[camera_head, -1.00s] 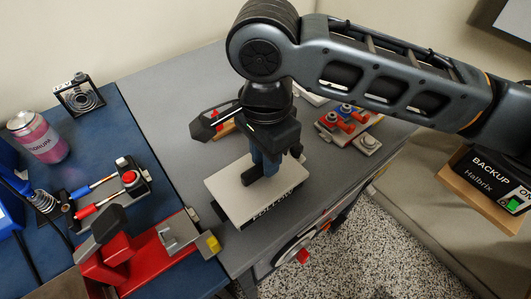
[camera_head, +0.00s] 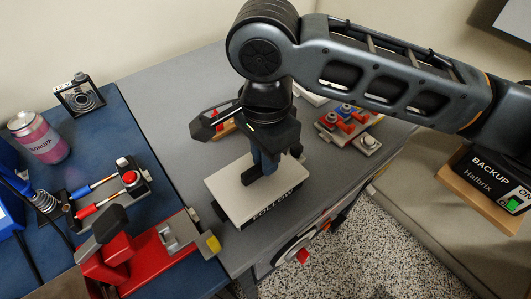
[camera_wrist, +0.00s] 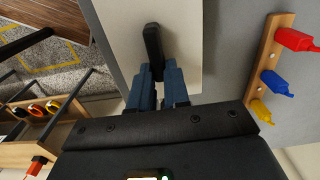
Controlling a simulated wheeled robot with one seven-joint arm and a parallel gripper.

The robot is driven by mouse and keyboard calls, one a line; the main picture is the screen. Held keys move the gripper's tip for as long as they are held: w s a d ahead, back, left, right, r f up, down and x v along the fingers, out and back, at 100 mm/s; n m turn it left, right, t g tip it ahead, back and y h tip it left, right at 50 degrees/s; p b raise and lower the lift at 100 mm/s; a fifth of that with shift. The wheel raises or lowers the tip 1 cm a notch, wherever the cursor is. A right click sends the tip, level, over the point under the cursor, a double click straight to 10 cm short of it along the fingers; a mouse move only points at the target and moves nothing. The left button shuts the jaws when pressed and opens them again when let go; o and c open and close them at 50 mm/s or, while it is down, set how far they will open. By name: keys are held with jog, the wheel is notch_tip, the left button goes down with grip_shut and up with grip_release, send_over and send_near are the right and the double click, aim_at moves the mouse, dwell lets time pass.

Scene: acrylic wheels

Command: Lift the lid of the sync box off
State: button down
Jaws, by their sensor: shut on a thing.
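The sync box has a flat pale lid (camera_head: 228,188) in the middle of the grey table in the head view. Its dark lower body carries white lettering (camera_head: 276,204) on the front side, partly under the lid's edge. My gripper (camera_head: 259,172) points down over the lid and is shut on its black upright handle (camera_head: 250,176). In the wrist view, the blue fingers of my gripper (camera_wrist: 158,84) close around the handle (camera_wrist: 153,42), above the pale lid (camera_wrist: 188,25). The lid looks a little above the body; the gap is small and partly hidden.
A wooden rack with red, blue and yellow pieces (camera_wrist: 269,70) stands beside the box in the wrist view. A red clamp-like fixture (camera_head: 135,252) and a pink can (camera_head: 40,138) are on the blue mat at left. A Backup box (camera_head: 487,180) is at right.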

jog(key=shift+r+p, duration=1.05)
jog(key=shift+p, duration=0.1)
jog(key=shift+r, duration=0.1)
notch_tip(320, 180, up, 4)
jog(key=p, duration=0.5)
